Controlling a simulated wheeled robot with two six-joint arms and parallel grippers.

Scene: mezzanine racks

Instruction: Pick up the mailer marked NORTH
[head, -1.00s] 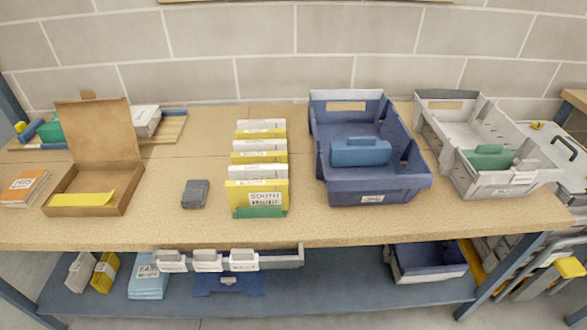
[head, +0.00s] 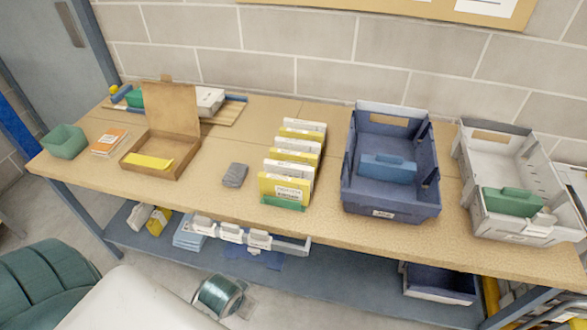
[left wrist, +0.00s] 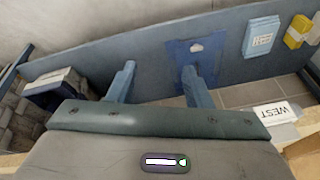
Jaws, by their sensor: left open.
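A row of yellow and white mailers (head: 285,188) stands upright, one behind another, in a green holder (head: 283,203) on the tabletop. The front one is yellow; its label is too small to read now, and I cannot pick out one marked NORTH. In the left wrist view, my left gripper (left wrist: 160,85) has its two blue fingers apart with nothing between them. It faces the lower shelf and floor. A white piece marked WEST (left wrist: 272,113) lies to the right of the fingers. My right gripper is in neither view.
A blue tote (head: 390,205) and a grey tote (head: 500,228) stand right of the mailers. A dark grey block (head: 235,175) and an open cardboard box (head: 187,165) stand left. A green bin (head: 65,141) is at the far left end. The lower shelf (head: 330,272) holds several items.

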